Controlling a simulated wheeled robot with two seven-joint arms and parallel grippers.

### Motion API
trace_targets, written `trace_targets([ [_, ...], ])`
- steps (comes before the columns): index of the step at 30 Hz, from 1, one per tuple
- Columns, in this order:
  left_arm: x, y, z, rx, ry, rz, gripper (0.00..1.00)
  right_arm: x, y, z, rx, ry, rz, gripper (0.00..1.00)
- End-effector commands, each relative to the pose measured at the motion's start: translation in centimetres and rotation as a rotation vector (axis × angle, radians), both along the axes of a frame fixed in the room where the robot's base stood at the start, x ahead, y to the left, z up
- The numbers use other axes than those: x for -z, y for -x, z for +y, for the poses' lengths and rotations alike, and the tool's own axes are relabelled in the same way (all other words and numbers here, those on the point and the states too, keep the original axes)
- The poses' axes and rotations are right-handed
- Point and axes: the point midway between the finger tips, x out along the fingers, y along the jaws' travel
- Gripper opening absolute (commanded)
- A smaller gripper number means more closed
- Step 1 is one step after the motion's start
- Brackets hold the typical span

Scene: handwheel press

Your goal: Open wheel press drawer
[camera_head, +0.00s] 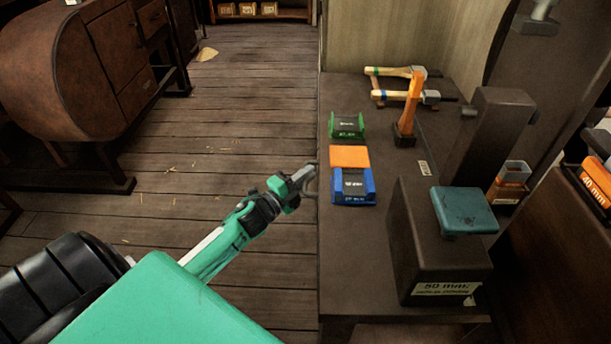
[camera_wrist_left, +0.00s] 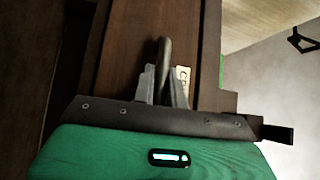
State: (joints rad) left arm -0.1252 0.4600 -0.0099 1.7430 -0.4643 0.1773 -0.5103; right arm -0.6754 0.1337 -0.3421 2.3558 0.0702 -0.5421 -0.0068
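The press table (camera_head: 345,265) is a dark brown bench with a grey metal drawer handle (camera_head: 311,181) on its left side. My left gripper (camera_head: 304,178) reaches it from the left. In the left wrist view, the curved handle (camera_wrist_left: 163,60) stands between the two narrow fingers (camera_wrist_left: 163,90), which are close together and appear shut on it. The drawer front (camera_wrist_left: 125,60) looks like dark brown wood; I cannot make out a gap around it. The handle's lower part is hidden by the fingers. My right gripper is not in view.
On the table are a green block (camera_head: 347,127), an orange block (camera_head: 349,157), a blue block (camera_head: 353,188), hammers (camera_head: 410,95) and a dark press block with a teal pad (camera_head: 464,211). A brown cabinet (camera_head: 95,60) stands at upper left. The plank floor (camera_head: 225,125) between is open.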

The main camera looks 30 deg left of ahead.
Motion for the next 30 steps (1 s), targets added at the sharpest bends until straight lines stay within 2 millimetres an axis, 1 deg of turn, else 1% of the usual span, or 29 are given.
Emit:
trace_targets([
  [1, 0.0, 0.0, 0.0, 0.0, 0.0, 0.0, 0.03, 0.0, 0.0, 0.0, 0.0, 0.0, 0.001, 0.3],
  [2, 0.0, 0.0, 0.0, 0.0, 0.0, 0.0, 0.0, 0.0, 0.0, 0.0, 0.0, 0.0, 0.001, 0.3],
  [9, 0.0, 0.1, 0.1, 0.0, 0.0, 0.001, 0.0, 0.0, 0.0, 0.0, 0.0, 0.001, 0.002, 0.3],
  [14, 0.0, 0.8, 1.2, -0.001, -0.002, 0.003, 0.0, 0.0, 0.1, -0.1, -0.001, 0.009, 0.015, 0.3],
  [17, 0.0, 1.7, 2.8, -0.002, -0.002, 0.004, 0.0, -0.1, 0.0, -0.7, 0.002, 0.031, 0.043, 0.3],
  [20, 0.0, 3.1, 5.0, -0.001, -0.003, 0.006, 0.0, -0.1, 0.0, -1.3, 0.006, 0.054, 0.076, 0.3],
  [30, 0.0, 8.8, 14.3, -0.004, -0.004, 0.006, 0.0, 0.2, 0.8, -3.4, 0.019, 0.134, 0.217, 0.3],
])
